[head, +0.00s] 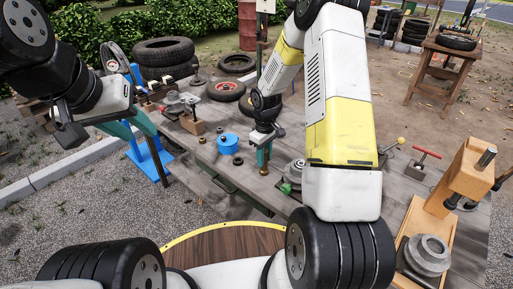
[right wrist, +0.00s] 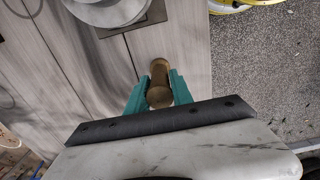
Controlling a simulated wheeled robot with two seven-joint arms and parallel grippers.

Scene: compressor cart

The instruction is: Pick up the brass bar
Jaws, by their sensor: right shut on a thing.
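The brass bar (right wrist: 159,72) is a short, round, gold-brown piece in the right wrist view. It sits between the teal fingers of my right gripper (right wrist: 158,92), which is shut on it, with one rounded end toward the camera. In the head view my right gripper (head: 263,156) points down, low over the grey workbench, right of a blue cup; the bar cannot be made out there. I cannot tell whether the bar touches the bench. My left gripper (head: 72,132) is at the far left, away from the bar; its finger opening is not clear.
The blue cup (head: 228,143) stands on the workbench (head: 235,182) beside small dark rings. A wooden block with a metal pin (head: 193,120) stands further left. A grey stepped metal part (head: 427,254) and a wooden stand (head: 461,177) are at the right. Tyres lie behind.

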